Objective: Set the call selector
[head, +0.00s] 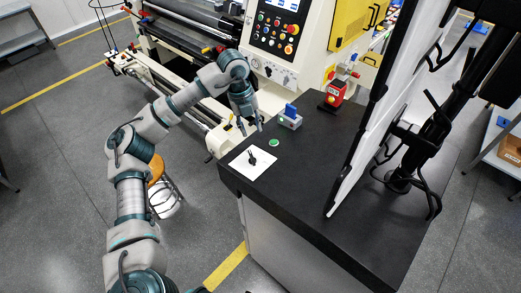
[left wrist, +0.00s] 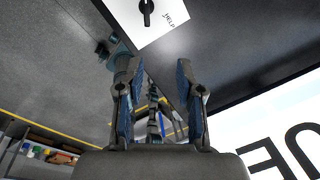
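The call selector is a white plate (head: 262,168) with a black knob (head: 252,157), lying on the dark tabletop near its left corner. In the left wrist view the plate (left wrist: 172,28) shows at the top edge, with the black knob (left wrist: 147,8) partly cut off and the word HELP beside it. My left gripper (head: 250,127) is above the table's left edge, behind the plate and apart from it. In the left wrist view its two fingers (left wrist: 157,75) stand apart with nothing between them. My right gripper is not in view.
A green disc (head: 274,142), a grey box with a blue part (head: 290,118) and a red device (head: 333,96) stand on the dark table (head: 300,190). A large white panel (head: 385,110) rises at right. A cream machine (head: 275,75) stands behind. The table front is clear.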

